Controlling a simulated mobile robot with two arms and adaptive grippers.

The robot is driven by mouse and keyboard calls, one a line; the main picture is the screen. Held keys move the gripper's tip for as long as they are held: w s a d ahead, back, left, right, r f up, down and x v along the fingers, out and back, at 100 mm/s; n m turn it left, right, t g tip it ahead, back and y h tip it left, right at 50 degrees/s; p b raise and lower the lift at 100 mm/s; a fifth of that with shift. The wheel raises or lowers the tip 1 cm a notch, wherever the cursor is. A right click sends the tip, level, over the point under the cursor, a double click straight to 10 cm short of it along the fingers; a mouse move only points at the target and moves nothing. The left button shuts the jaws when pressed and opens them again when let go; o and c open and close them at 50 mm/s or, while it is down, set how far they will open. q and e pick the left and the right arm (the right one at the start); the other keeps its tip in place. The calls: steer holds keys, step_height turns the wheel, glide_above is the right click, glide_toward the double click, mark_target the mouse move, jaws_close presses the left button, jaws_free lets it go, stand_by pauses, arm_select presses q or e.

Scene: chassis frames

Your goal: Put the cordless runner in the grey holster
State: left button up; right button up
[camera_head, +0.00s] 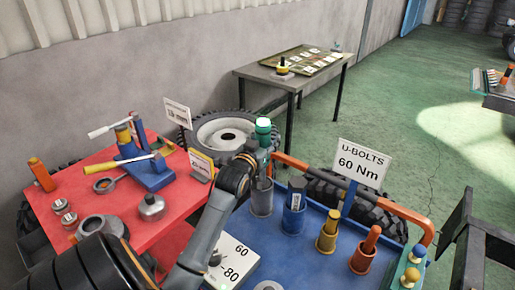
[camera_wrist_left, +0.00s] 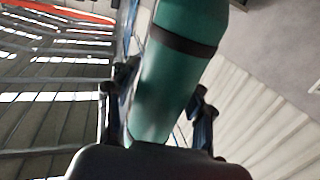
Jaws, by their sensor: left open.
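The green cordless runner (camera_head: 263,132), with a dark band and a bright top, stands upright in line with the grey holster (camera_head: 262,198) on the blue tray. Its lower end appears to be at the holster's mouth; my wrist partly hides this, so I cannot tell how deep it sits. My left gripper (camera_head: 260,160) is at the runner, just above the holster. In the left wrist view the runner's green body (camera_wrist_left: 175,75) lies between the open fingers (camera_wrist_left: 160,100), with a gap on the right side. My right gripper is not in view.
Blue (camera_head: 293,208), yellow (camera_head: 327,232) and orange-brown (camera_head: 365,252) holsters stand right of the grey one. A "U-BOLTS 60 Nm" sign (camera_head: 360,163) rises behind them. A white 60/80 block (camera_head: 232,262) lies in front. A red bench (camera_head: 110,185) with a blue vise is left.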

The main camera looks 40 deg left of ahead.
arm_select(q)
steer(key=b+v, duration=0.1)
steer(key=v, duration=0.8)
steer(key=shift+s, duration=0.35)
steer(key=shift+d, duration=0.1)
